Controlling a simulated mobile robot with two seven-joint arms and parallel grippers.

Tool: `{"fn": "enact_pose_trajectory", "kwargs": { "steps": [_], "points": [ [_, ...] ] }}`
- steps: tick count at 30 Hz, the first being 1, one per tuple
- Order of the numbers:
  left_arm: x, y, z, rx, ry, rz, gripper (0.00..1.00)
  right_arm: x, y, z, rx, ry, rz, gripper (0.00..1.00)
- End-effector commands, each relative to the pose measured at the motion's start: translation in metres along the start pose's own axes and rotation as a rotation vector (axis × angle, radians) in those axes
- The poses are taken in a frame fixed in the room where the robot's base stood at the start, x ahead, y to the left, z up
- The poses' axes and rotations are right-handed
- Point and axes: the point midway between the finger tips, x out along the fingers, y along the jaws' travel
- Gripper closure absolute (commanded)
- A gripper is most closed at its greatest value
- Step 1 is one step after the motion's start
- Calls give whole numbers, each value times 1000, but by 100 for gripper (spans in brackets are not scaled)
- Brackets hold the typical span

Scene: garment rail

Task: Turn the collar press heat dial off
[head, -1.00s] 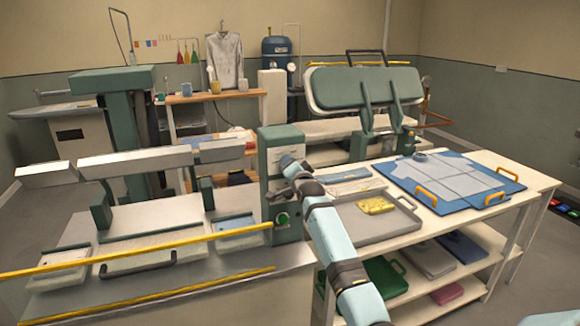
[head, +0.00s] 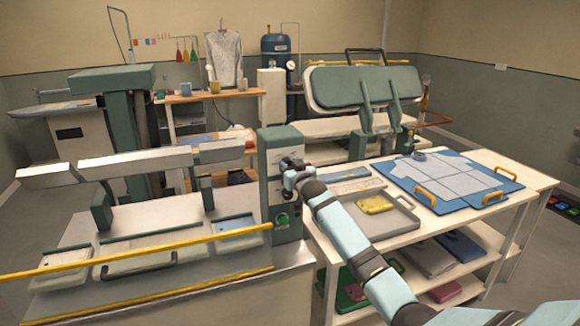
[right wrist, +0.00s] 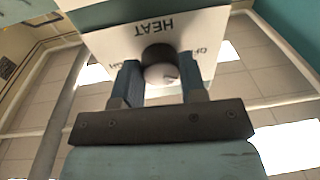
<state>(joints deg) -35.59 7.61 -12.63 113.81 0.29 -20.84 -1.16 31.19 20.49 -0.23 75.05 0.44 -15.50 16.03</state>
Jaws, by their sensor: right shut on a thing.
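The collar press (head: 180,240) stands at the left in the head view, with its green control box (head: 281,139) at the right end. In the right wrist view, the dark round heat dial (right wrist: 158,55) sits on a pale panel marked HEAT, with OFF to the right and part of another label to the left, all upside down. My right gripper (head: 290,168) is at the box's face. Its two fingers (right wrist: 160,80) are shut on the dial, one on each side. The arm and gripper hide the dial in the head view. My left gripper is not in view.
A green round button (head: 282,220) is low on the box. A yellow bar (head: 140,250) runs along the press front. At right, a table holds a grey tray (head: 400,222) with a yellow cloth (head: 374,204) and a blue board (head: 490,180) with a garment.

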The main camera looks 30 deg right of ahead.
Motion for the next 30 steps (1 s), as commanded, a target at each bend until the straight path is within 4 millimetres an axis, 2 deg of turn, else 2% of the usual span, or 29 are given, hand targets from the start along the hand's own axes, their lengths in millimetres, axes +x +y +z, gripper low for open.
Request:
{"fn": "enact_pose_trajectory", "kwargs": {
  "steps": [1, 15, 30],
  "points": [
    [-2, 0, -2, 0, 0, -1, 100, 1, 2, -8, -48, 7, 0, 85],
    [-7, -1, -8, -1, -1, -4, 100, 1, 3, -8, -430, -17, -14, 85],
    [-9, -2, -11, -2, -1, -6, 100, 1, 2, -8, -580, -27, -19, 85]
  ]
}}
